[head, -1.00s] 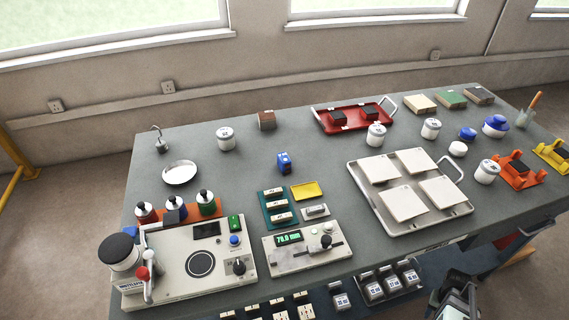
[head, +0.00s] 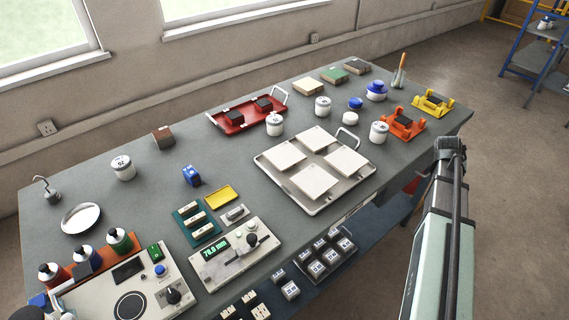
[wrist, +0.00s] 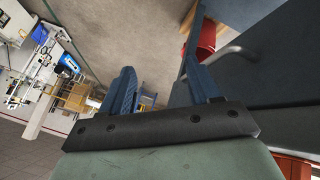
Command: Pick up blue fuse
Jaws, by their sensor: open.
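A small blue block (head: 191,175) with light markings stands on the grey bench, left of the middle in the head view. It is the likeliest blue fuse, but it is too small to be sure. It stands just behind a teal holder (head: 186,213) with several pale pieces. My gripper (wrist: 160,90) is open and empty in the wrist view, its two blue fingers apart. The blue block is not visible in the wrist view. In the head view my arm rises at the right, beyond the bench's front edge, far from the block.
A yellow tray (head: 220,195) and a gauge with a green display (head: 235,253) lie near the block. A silver tray (head: 268,171) with pale tiles stands to the right. A white jar (head: 123,168) and a brown block (head: 163,138) are behind left. Bare bench surrounds the block's left side.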

